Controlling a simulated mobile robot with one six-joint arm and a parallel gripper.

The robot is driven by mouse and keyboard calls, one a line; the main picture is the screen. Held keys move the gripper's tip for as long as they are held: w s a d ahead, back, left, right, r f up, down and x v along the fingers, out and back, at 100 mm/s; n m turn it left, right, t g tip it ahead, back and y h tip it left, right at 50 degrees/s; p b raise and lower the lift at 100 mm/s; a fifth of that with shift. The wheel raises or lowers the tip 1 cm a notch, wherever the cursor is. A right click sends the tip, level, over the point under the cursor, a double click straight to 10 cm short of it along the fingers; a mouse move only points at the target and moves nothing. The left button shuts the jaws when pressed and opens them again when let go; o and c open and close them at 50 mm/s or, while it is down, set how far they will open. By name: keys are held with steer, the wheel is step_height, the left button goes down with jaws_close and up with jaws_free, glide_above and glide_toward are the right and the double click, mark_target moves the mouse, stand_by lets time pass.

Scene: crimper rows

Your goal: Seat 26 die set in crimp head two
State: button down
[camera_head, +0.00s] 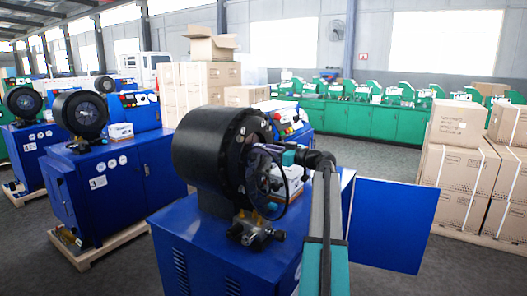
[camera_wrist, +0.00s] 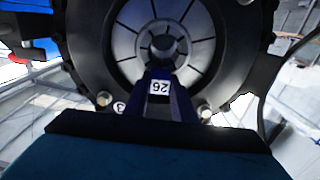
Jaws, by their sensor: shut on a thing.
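The die set (camera_wrist: 163,46) shows in the wrist view as a small grey ring of segments around a dark hole, with a white tag reading 26 below it. My gripper (camera_wrist: 166,80) is shut on it, with dark fingers rising from below. The die set is lined up with the middle of the crimp head's (camera_wrist: 235,62) mouth, inside a ring of silver segments. I cannot tell how deep it sits. In the head view this black crimp head (camera_head: 205,150) stands on the nearest blue cabinet, and my gripper (camera_head: 268,150) is at its face, with the die set hard to make out.
A small round mark (camera_wrist: 119,107), looking like a 3, is below the head's face. Other blue crimpers (camera_head: 80,113) stand at the left, one cabinet marked 3. A blue panel (camera_head: 392,222) is right of my arm.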

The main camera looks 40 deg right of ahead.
steer(key=shift+r+b+x, duration=0.25)
steer(key=shift+b+x, duration=0.3)
steer(key=shift+x, duration=0.6)
stand_by(0.5)
steer(key=c, duration=1.4)
jaws_free()
steer(key=shift+s, duration=0.1)
steer(key=shift+f, duration=0.35)
steer(key=b+v, duration=0.2)
steer(key=v, duration=1.1)
steer(key=shift+s+r, duration=0.15)
steer(key=shift+s, duration=0.25)
